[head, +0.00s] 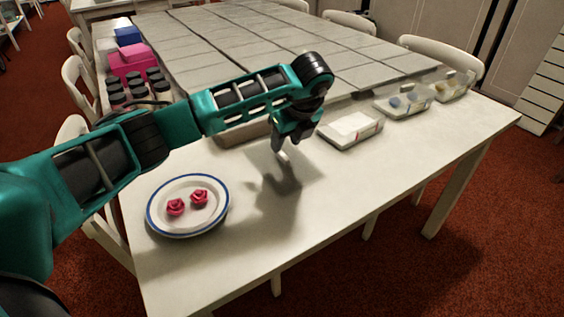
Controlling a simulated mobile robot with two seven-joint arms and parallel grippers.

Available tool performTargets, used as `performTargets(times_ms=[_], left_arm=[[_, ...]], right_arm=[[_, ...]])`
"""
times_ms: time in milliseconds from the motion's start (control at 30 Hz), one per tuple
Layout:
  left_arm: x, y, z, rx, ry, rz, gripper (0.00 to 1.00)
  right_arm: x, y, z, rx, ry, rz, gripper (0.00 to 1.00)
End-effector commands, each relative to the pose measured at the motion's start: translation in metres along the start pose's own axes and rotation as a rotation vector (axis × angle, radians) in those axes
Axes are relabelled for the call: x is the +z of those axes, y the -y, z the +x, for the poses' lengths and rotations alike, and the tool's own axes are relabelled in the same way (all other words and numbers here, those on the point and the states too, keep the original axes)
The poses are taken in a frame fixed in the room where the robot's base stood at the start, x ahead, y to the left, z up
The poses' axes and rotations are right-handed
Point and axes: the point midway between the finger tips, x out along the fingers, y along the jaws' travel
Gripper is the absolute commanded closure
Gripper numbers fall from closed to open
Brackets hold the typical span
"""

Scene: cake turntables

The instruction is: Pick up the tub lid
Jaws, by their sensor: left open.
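A low, flat rectangular white tub (351,130) with some red on its front side stands on the white table, right of centre. I cannot tell whether its flat white top is a separate lid. Two more low tubs, a middle one (403,101) and a far one (452,86), stand farther right with small blue and yellowish things showing at them. My left gripper (281,151) points down above the table, left of the white tub and apart from it. It is open, and I see nothing in it. My right gripper is out of view.
A blue-rimmed white plate (158,228) with two red rose-like pieces (188,202) is at front left. Dark-lidded jars (138,88) and pink and blue boxes (130,62) stand at back left. The front middle of the white table (330,205) is clear.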

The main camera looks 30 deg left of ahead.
Motion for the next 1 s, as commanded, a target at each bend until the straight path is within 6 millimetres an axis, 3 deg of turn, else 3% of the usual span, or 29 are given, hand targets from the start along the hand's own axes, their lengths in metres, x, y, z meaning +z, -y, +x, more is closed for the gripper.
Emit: performTargets(times_ms=[300,600,1000], left_arm=[[-0.003,0.001,0.045,0.003,-0.001,-0.001,0.56],[-0.002,0.001,0.05,0.002,0.0,0.0,0.56],[-0.002,0.001,0.05,0.001,0.0,0.0,0.94]], right_arm=[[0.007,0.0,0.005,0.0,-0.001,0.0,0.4],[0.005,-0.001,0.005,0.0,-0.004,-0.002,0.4],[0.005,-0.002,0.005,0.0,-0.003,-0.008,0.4]])
